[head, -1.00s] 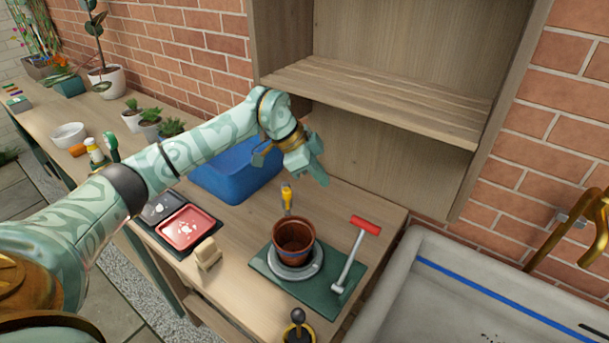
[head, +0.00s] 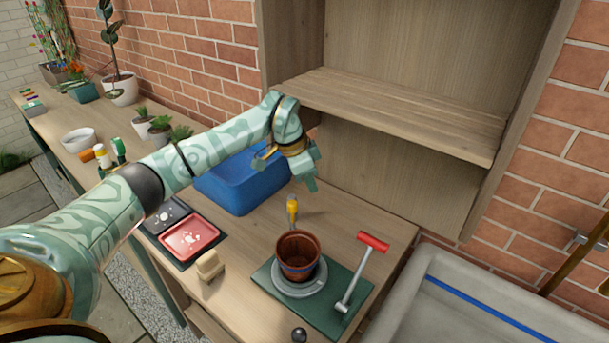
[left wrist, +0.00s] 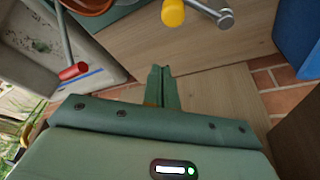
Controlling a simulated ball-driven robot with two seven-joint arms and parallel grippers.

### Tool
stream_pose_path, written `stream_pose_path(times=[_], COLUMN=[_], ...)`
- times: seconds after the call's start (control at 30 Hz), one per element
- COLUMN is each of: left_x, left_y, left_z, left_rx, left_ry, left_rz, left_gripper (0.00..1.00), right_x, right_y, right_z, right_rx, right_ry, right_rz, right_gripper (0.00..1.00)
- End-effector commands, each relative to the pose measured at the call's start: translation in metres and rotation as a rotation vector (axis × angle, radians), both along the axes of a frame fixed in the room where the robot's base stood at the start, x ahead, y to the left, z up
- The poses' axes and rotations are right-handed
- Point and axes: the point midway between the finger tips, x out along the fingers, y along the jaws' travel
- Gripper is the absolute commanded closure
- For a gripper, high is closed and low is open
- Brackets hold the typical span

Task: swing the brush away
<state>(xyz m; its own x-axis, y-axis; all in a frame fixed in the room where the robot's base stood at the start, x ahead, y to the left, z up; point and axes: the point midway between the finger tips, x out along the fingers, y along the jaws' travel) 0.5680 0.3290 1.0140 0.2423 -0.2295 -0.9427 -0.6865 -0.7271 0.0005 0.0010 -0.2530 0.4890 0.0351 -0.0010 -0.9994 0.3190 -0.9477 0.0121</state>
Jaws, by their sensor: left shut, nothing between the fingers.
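A yellow-ended handle (head: 292,208) stands just behind the brown pot (head: 299,252). In the left wrist view, the yellow end (left wrist: 173,12) sits on a metal arm that runs to a round metal hub (left wrist: 225,19). No bristles show, so I cannot tell for certain that this is the brush. The pot stands in a grey ring (head: 299,284) on a green mat (head: 331,316). My left gripper (head: 311,185) is shut and empty, above and to the right of the yellow handle, apart from it. Its closed fingers (left wrist: 165,85) show in the left wrist view. My right gripper is out of view.
A red-handled metal lever (head: 372,242) rises from the mat on the right. A blue bin (head: 245,185) is behind my left arm. A red tray (head: 190,235) and a beige block (head: 210,264) lie left. A wooden shelf (head: 400,115) overhangs the back; a sink (head: 420,285) is at right.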

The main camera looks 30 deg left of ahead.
Motion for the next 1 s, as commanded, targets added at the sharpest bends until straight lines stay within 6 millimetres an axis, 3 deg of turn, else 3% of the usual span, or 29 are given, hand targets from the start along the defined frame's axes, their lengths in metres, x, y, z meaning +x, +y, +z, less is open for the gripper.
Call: stream_pose_path(times=[0.03, 0.23, 0.5, 1.0], left_x=[0.003, 0.01, -0.015, -0.019], left_y=[-0.003, -0.01, 0.014, 0.018], left_z=[-0.015, -0.051, -0.047, -0.046], left_rx=[-0.001, 0.0, 0.001, 0.001], left_ry=[0.004, 0.003, 0.0, -0.001], left_rz=[-0.001, 0.0, 0.0, -0.003], left_gripper=[1.0, 1.0, 1.0, 1.0], right_x=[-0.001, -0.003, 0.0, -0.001], right_y=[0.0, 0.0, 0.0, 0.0], right_z=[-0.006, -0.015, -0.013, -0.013], right_rx=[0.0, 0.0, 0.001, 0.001], right_ry=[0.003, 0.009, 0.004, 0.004], right_rz=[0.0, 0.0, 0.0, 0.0], right_gripper=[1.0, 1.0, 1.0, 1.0])
